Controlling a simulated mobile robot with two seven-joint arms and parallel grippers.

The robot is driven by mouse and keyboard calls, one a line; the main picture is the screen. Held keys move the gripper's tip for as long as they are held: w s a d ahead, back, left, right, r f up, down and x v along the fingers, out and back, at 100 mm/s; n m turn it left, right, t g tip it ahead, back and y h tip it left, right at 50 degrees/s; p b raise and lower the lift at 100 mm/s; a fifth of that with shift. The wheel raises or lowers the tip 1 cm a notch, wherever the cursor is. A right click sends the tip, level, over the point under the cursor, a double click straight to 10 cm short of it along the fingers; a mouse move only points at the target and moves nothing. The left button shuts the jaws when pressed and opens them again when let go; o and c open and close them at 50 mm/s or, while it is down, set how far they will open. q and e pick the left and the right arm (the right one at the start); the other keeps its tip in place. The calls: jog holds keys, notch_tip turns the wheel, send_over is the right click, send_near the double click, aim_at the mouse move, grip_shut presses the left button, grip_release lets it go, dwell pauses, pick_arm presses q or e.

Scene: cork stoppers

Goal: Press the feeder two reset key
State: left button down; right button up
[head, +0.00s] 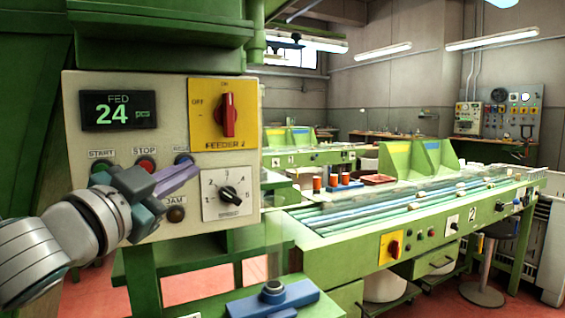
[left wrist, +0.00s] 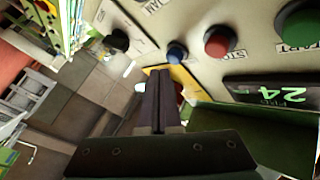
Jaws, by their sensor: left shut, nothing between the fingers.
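The control panel (head: 75,135) stands at the left in the head view, with a plate lettered FEEDER and a last character that is hard to read. Its blue reset key (head: 182,159) sits right of the red STOP button (head: 147,165). The key is partly covered by my left gripper (head: 192,172), which is shut and empty, its fingers pointing at the panel just below the key. In the left wrist view the shut fingertips (left wrist: 158,72) lie close beside the blue key (left wrist: 177,53). I cannot tell whether they touch the panel. My right gripper is out of view.
The panel also bears a FED display (head: 118,111) reading 24, a green START button (head: 101,166), a red rotary switch (head: 228,115), a dial (head: 229,195) and a brown JAM lamp (head: 176,214). A green conveyor bench (head: 340,262) marked 2 stands at the right.

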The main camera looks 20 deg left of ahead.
pick_arm(q)
jog(key=shift+w+a, duration=0.1)
jog(key=shift+w+a, duration=0.2)
jog(key=shift+a, duration=0.05)
jog(key=shift+w+a, duration=0.25)
jog(key=shift+a, duration=0.05)
dwell(0.8)
jog(key=shift+d, duration=0.1)
jog(key=shift+s+d+p, duration=0.3)
jog(key=shift+s+d, duration=0.25)
dwell(0.3)
jog(key=shift+s+d+p, duration=0.55)
jog(key=shift+s+d, duration=1.1)
jog(key=shift+d, duration=0.25)
